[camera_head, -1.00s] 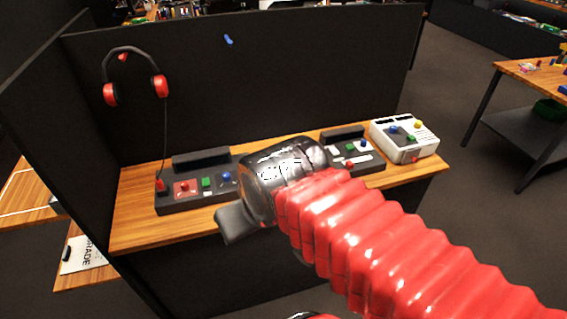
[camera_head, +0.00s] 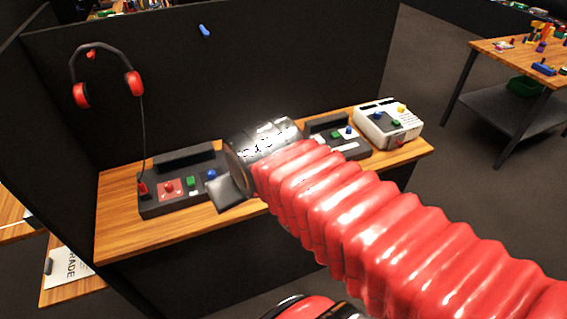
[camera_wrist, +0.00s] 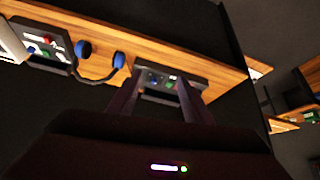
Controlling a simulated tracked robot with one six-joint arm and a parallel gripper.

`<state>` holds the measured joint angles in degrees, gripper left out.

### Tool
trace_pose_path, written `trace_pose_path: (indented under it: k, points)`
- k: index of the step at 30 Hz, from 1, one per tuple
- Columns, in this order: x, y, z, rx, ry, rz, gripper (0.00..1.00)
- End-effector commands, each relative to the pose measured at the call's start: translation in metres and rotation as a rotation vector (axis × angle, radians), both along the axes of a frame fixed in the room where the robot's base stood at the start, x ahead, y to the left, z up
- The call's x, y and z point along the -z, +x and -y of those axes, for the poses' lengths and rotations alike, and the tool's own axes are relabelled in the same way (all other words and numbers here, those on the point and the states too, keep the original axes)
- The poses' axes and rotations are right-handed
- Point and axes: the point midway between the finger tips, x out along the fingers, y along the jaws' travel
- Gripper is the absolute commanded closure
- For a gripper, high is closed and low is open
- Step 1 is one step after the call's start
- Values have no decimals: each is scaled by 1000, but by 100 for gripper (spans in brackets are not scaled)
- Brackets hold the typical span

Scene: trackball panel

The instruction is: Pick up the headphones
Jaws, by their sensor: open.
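Red-and-black headphones (camera_head: 107,75) hang from a red peg on the dark partition, at the upper left of the head view. Their cord runs down to the left control panel. Blue-and-black headphones (camera_wrist: 101,62) show in the wrist view at the wooden counter's edge, left of my gripper; in the head view I cannot see them. My gripper (camera_wrist: 160,80) is open and empty, its two dark fingers spread in front of a control panel. In the head view, my gripper (camera_head: 232,193) is low over the counter, partly hidden by my red arm, well right of and below the red headphones.
The wooden counter (camera_head: 117,225) carries a left control panel (camera_head: 180,190), a middle panel (camera_head: 336,140) and a white control box (camera_head: 387,123). A blue peg (camera_head: 204,31) on the partition is bare. Another table (camera_head: 490,60) stands at the right, with open floor between.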

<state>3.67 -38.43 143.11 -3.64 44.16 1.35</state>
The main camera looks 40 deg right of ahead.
Motion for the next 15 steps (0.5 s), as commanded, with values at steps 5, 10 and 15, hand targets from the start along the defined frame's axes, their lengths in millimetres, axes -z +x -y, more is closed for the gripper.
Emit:
trace_pose_path:
  k: [5, 10, 15]
  points:
    - [14, 41, 51, 79, -72, 60, 55]
    - [29, 73, 101, 128, -138, 125, 55]
    - [47, 98, 148, 153, -191, 185, 55]
